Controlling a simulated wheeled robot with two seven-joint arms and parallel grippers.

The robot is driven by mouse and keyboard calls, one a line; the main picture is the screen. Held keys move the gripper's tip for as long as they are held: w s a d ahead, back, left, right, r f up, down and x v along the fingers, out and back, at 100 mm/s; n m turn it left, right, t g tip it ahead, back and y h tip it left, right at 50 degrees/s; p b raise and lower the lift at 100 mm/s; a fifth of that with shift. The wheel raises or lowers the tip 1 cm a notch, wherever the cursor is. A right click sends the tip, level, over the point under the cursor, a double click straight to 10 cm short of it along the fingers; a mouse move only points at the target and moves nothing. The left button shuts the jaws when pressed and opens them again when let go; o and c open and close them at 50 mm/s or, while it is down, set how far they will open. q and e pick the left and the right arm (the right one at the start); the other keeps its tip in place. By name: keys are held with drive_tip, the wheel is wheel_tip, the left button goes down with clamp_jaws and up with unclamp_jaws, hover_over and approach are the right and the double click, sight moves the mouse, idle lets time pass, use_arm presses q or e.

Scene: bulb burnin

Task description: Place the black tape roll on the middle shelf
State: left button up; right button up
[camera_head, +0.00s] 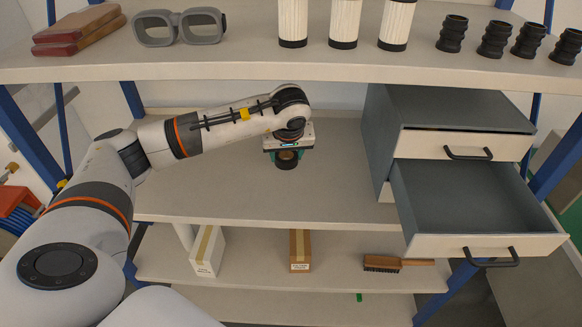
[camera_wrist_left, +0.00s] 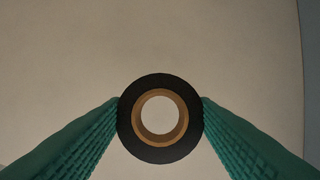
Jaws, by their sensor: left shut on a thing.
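The black tape roll (camera_wrist_left: 126,118) has a brown core and sits between the two green fingers of my left gripper (camera_wrist_left: 160,108) in the left wrist view. My left gripper is shut on it, one finger touching each side. In the head view the roll (camera_head: 287,164) shows below my left gripper (camera_head: 287,154), above the middle shelf (camera_head: 230,190). I cannot tell whether the roll touches the shelf surface. My right gripper is not in view.
A grey drawer cabinet (camera_head: 376,130) stands on the right of the middle shelf, its lower drawer (camera_head: 480,247) pulled out. The top shelf (camera_head: 250,65) holds goggles, cylinders and black parts. Boxes and a brush lie on the shelf below. The middle shelf around the roll is clear.

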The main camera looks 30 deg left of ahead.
sight(290, 159)
use_arm(q)
drive_tip(key=shift+w+d+f+p, duration=0.1)
drive_tip(key=shift+d+f+p, duration=0.1)
drive_tip(key=shift+f, duration=0.3)
drive_tip(key=shift+w+d+f+p, duration=0.1)
drive_tip(key=shift+d+f, duration=0.1)
drive_tip(key=shift+f, duration=0.25)
drive_tip(key=shift+a+f, duration=0.1)
drive_tip(key=shift+f, duration=0.55)
wheel_tip(290, 159, down, 2)
drive_tip(key=shift+s+f+p, duration=0.1)
drive_tip(key=shift+f+p, duration=0.1)
drive_tip(key=shift+p, duration=0.4)
drive_tip(key=shift+w+d+f+p, duration=0.2)
drive_tip(key=shift+f+p, duration=0.25)
drive_tip(key=shift+f, duration=0.25)
drive_tip(key=shift+f+b, duration=0.2)
drive_tip(key=shift+b, duration=0.1)
drive_tip(key=o, duration=1)
drive_tip(key=shift+r, duration=0.1)
drive_tip(key=shift+c, duration=0.2)
